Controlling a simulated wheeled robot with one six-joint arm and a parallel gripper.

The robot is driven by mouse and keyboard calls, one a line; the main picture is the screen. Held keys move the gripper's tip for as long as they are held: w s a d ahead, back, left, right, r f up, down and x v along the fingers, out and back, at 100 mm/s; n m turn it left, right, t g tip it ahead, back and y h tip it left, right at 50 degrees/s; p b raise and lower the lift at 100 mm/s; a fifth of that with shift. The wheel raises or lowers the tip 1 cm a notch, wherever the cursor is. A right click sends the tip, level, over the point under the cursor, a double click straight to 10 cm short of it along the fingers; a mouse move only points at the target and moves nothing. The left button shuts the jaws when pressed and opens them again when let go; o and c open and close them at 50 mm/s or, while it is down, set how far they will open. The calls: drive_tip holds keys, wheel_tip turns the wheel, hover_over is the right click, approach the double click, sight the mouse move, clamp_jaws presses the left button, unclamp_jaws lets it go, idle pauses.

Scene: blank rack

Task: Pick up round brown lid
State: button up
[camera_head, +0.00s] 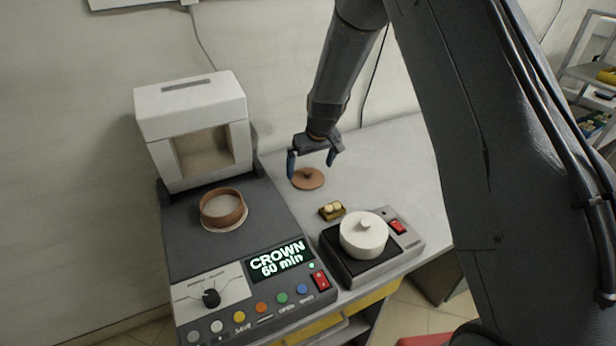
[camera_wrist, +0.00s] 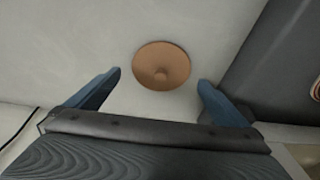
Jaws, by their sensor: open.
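The fingers of my gripper (camera_wrist: 158,82) are spread wider than the lid looks. I cannot tell the exact height of the fingertips above the lid.
A dark machine (camera_head: 180,230) with a white housing (camera_head: 190,100) stands left of the lid and holds a brown ring (camera_head: 222,222). In front are a small tray of pale pieces (camera_head: 332,217) and a white lidded pot (camera_head: 364,243) on a scale-like device (camera_head: 405,245). Table right of the lid is clear.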

sight(308, 174)
drive_tip(key=shift+p+x, duration=0.65)
drive_tip(key=shift+x, duration=1.2)
drive_tip(key=shift+a, duration=0.1)
drive_tip(key=c, duration=0.9)
drive_tip(key=shift+c, duration=0.4)
drive_tip(key=shift+r, duration=0.15)
